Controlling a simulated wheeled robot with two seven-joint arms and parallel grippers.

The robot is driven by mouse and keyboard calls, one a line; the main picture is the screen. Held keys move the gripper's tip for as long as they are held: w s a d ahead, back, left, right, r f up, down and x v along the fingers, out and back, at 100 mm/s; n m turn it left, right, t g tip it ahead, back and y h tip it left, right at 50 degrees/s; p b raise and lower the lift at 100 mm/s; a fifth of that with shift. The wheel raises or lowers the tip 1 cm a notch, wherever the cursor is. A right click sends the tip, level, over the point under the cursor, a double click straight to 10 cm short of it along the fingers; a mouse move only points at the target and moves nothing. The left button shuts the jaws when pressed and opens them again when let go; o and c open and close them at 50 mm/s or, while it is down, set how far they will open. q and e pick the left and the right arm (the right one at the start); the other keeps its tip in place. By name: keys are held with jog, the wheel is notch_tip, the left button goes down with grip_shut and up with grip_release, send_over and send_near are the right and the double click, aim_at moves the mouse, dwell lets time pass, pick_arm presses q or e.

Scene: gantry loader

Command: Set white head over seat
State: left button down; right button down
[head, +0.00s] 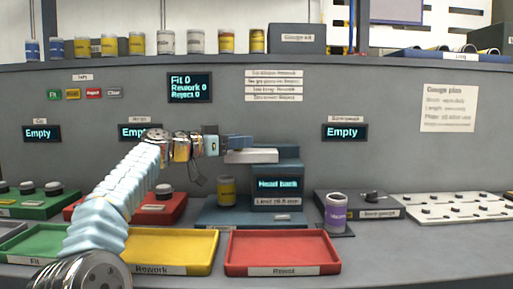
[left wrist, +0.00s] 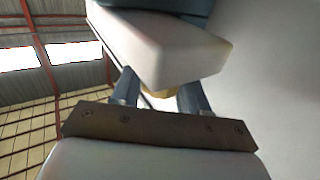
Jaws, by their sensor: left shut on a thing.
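The white head (head: 252,156) is a pale block on the blue-grey loader, beside the top of its column (head: 275,150). It fills the upper middle of the left wrist view (left wrist: 165,48). My left gripper (head: 228,143) reaches in from the left and is shut on the head; the exact grip point is partly hidden. In the wrist view its fingers (left wrist: 160,95) meet the head's underside. Below the head, a yellow-banded can (head: 227,190) stands on the loader base (head: 213,216), where the seat appears to be; the can hides it. My right gripper is not in view.
A display on the loader (head: 278,184) reads "Head back". A purple can (head: 336,213) stands on a dark pad to the right. Yellow (head: 205,262) and red (head: 318,262) trays lie in front. A grey gauge (head: 365,205) and white plate (head: 455,207) are at right.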

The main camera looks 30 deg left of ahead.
pick_arm(q)
jog(key=shift+s+a, duration=0.35)
jog(key=shift+a, duration=0.25)
jog(key=shift+s+a, duration=0.35)
jog(key=shift+a, duration=0.25)
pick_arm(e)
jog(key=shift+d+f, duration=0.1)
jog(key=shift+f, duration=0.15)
pick_arm(q)
jog(key=c, duration=1)
grip_release()
jog(key=shift+c, duration=0.2)
jog(key=o, duration=0.4)
jog(key=shift+s+a, duration=0.1)
jog(key=shift+a, duration=0.05)
jog(key=shift+c, duration=0.2)
jog(key=b+v, duration=0.4)
jog(key=v, duration=0.9)
jog(key=shift+s, duration=0.35)
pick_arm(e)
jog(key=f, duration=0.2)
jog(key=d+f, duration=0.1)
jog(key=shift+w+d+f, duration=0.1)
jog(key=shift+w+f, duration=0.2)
